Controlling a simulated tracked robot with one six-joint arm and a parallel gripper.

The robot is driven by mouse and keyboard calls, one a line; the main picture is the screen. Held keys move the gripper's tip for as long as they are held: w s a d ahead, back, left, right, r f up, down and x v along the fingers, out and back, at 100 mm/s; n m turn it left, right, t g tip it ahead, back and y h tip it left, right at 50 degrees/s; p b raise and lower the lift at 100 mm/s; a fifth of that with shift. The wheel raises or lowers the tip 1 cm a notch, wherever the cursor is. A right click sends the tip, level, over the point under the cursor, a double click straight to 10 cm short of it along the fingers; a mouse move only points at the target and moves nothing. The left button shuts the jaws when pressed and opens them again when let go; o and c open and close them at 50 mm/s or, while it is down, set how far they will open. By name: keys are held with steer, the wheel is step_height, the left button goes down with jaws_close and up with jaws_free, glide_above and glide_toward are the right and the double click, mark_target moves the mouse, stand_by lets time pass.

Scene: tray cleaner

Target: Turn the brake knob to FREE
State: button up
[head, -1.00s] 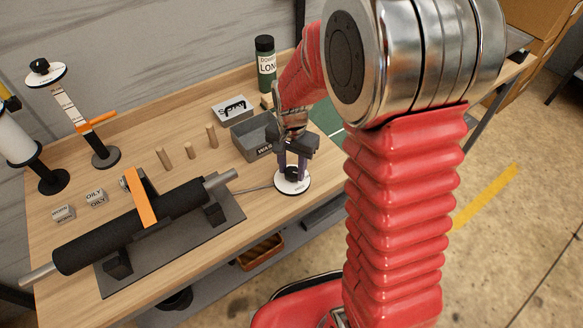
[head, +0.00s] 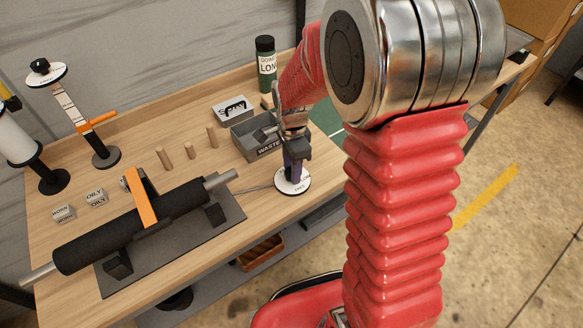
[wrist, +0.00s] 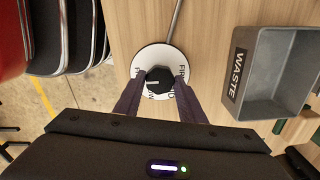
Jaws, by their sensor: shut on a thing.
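The brake knob (wrist: 159,79) is a small black knob on a round white dial (wrist: 147,55), seen from above in the wrist view. A short white mark on the knob points left in that view. Lettering runs around the dial's rim but is partly hidden by my fingers and hard to read. The dial (head: 304,184) lies flat near the bench's right front edge in the head view. My gripper (wrist: 158,88) is over the dial, pointing down, with its purple fingers shut on the knob, one on each side. In the head view my gripper (head: 293,178) hides most of the knob.
A grey WASTE bin (head: 257,153) stands close behind the dial. A thin rod (head: 256,189) runs from the dial towards the black roller (head: 130,228) on its stand.

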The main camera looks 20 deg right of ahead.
stand_by(0.3)
steer(key=o, duration=1)
step_height(320, 180, up, 14)
steer(key=shift+f, duration=0.1)
stand_by(0.6)
